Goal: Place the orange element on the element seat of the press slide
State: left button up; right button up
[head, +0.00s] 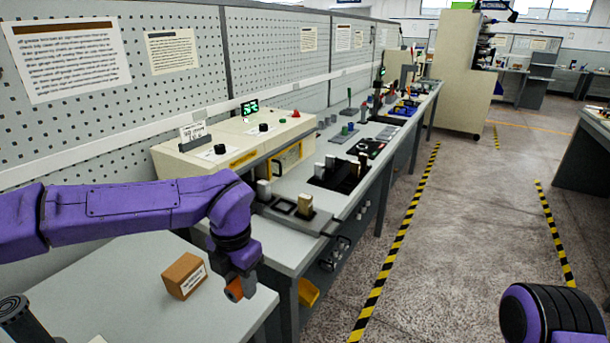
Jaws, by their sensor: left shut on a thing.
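My left gripper (240,285) comes in from the left, points down and is shut on the orange element (235,291). It holds the element above the front grey table, to the right of a small cardboard box. The press appears to be the cream machine (225,140) on the bench behind. A grey plate (312,226) in front of it, bearing small upright blocks, may be the press slide. I cannot make out the element seat clearly. My right arm shows only at the bottom right; its gripper is out of view.
The cardboard box (184,276) with a white label stands on the front table (140,312). A black tray (340,172) with upright pieces lies farther along the bench. A yellow bin (308,292) hangs below. The floor (465,225) to the right is clear.

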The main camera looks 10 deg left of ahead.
pick_arm(q)
jog(key=m, duration=0.4)
jog(key=shift+w, duration=0.15)
jog(key=m, duration=0.6)
jog(key=shift+w+f, duration=0.1)
jog(key=shift+w, duration=0.2)
jog(key=m, duration=0.6)
jog(key=shift+w+f, duration=0.25)
jog(key=shift+f, duration=0.1)
jog(key=m, duration=0.3)
jog(key=shift+w+f, duration=0.1)
jog(key=shift+f, duration=0.2)
jog(key=m, duration=0.3)
jog(key=shift+w+f, duration=0.1)
jog(key=shift+f, duration=0.25)
jog(key=f+m, duration=0.1)
jog(key=m, duration=0.2)
jog(key=f+m, duration=0.2)
jog(key=m, duration=0.1)
jog(key=f+m, duration=0.2)
jog(key=m, duration=0.1)
jog(key=shift+a+f, duration=0.25)
jog(key=shift+a, duration=0.05)
jog(key=shift+s+f+b, duration=0.3)
jog(key=shift+f, duration=0.1)
